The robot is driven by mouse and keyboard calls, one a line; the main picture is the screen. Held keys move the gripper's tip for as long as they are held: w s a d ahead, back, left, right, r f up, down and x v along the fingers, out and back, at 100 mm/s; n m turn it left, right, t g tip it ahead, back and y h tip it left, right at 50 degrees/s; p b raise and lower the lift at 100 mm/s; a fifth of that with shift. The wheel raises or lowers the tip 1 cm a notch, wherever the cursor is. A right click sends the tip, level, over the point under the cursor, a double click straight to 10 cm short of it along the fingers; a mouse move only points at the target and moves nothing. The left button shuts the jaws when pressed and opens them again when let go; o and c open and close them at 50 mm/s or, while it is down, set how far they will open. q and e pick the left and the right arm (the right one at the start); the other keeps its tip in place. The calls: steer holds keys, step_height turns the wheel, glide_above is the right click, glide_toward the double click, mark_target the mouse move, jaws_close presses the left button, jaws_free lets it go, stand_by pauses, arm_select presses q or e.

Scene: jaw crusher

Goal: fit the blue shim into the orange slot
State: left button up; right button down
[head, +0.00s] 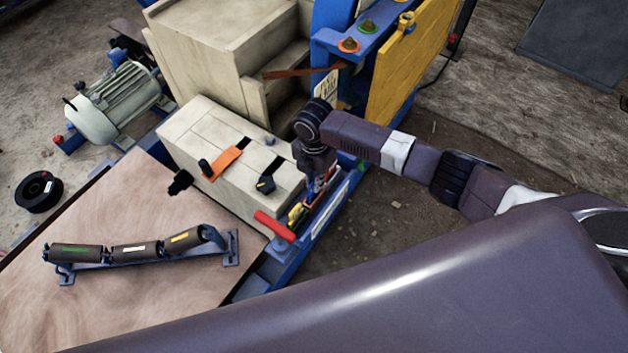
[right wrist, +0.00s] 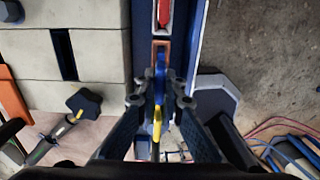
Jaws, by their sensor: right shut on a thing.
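My right gripper (head: 317,184) points down over the blue rail at the right side of the pale block. In the right wrist view its fingertips (right wrist: 161,101) are closed on the blue shim (right wrist: 160,72), a narrow upright piece. The orange slot (right wrist: 160,43) is a narrow orange-rimmed opening on the rail, just above the shim in that view. The shim overlaps the slot's near end in the picture; I cannot tell whether it has entered it. My left gripper is not in view.
A red piece (right wrist: 164,13) lies in line beyond the orange slot, and a yellow piece (right wrist: 157,122) shows between my fingers. The pale block (head: 225,165) carries an orange bar (head: 222,163) and black knobs. A roller frame (head: 140,250) stands on the wooden board (head: 120,310).

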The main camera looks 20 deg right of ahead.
steer(key=shift+f+b, duration=0.7)
steer(key=shift+f, duration=0.3)
steer(key=c, duration=2)
jaws_free()
steer(key=shift+o, duration=0.2)
steer(key=shift+f, duration=0.1)
step_height(320, 180, up, 12)
steer(key=shift+r, duration=0.1)
